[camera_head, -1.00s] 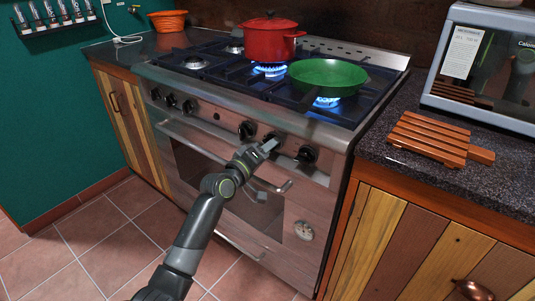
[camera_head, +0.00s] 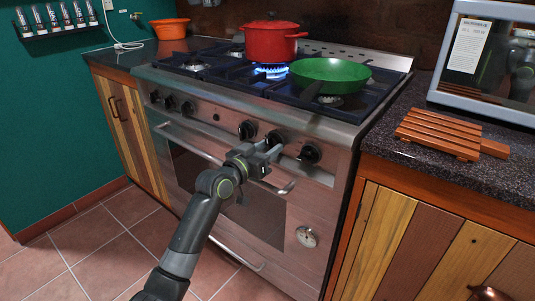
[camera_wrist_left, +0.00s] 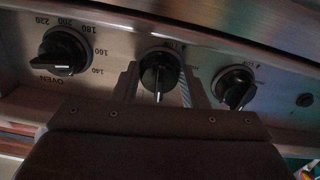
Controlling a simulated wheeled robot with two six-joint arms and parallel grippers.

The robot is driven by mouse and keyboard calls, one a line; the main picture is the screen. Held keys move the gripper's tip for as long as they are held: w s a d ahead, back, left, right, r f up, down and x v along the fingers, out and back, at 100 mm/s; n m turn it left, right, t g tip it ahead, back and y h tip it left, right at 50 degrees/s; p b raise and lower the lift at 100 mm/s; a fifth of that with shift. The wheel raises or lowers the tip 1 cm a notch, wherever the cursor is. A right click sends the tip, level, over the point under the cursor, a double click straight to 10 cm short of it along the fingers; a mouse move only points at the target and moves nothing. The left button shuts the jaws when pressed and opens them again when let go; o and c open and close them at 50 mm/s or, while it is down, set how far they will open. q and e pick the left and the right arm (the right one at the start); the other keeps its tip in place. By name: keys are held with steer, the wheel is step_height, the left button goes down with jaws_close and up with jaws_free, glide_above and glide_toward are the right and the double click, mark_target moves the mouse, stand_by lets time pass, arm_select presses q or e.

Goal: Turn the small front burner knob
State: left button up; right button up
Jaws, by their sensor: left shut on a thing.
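A row of black knobs runs along the steel stove's front panel. My left gripper (camera_head: 270,150) is at the middle knob of the right-hand group, the burner knob (camera_head: 274,138), with its fingers on either side of it. In the left wrist view this burner knob (camera_wrist_left: 160,75) sits between the two fingers, its pale pointer line facing the gripper body. The oven knob (camera_wrist_left: 64,51) is to its left there and another knob (camera_wrist_left: 236,87) to its right, both untouched. My right gripper is not in view.
A green pan (camera_head: 331,75) stands over an unlit front burner. The oven handle (camera_head: 186,141) runs below the knobs. A wooden rack (camera_head: 440,134) lies on the right counter.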

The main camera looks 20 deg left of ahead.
arm_select(q)
steer(key=shift+f+m+b, duration=0.15)
steer(key=shift+m+b, duration=0.2)
steer(key=shift+m, duration=0.45)
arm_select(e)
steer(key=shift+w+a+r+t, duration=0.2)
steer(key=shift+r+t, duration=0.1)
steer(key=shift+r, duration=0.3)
arm_select(q)
steer(key=o, duration=1)
steer(key=shift+c, duration=0.2)
steer(key=p+v, duration=0.2)
steer(key=v, duration=1.5)
steer(key=shift+s+p, duration=0.2)
steer(key=shift+p, duration=0.2)
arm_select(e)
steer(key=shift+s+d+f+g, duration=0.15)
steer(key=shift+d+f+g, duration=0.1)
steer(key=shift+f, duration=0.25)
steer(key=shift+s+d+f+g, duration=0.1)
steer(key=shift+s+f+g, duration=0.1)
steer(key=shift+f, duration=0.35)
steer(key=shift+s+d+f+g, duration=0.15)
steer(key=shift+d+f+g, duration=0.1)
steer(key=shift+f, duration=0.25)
arm_select(q)
steer(key=shift+a, duration=0.1)
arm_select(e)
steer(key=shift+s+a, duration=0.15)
